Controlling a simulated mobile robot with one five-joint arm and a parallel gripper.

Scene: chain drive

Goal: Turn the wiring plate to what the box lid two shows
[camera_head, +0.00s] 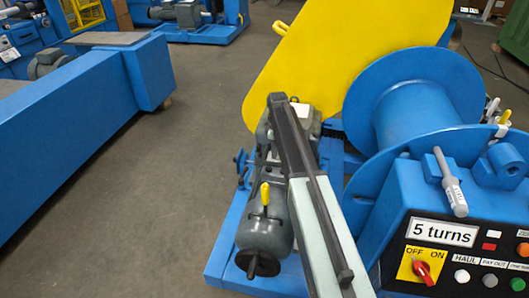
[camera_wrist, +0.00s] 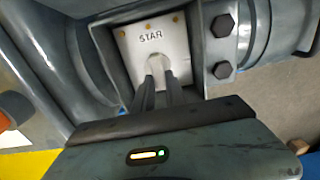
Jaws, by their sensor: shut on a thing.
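The wiring plate (camera_wrist: 133,48) is a white square inside an open grey box in the wrist view. It reads STAR near its upper edge and has several small brass dots. My gripper (camera_wrist: 157,78) reaches into the box, its dark fingers shut on a small pale grip at the middle of the plate. The fingers cover the plate's lower part. In the head view my arm hides the gripper and most of the box at the grey motor. No lid with a readable marking shows in either view.
A yellow guard (camera_head: 325,50) and a blue drum (camera_head: 415,110) stand beside my arm. A control panel (camera_head: 455,262) with a red switch and a "5 turns" sign is at lower right. Two hex bolts (camera_wrist: 223,47) sit right of the box.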

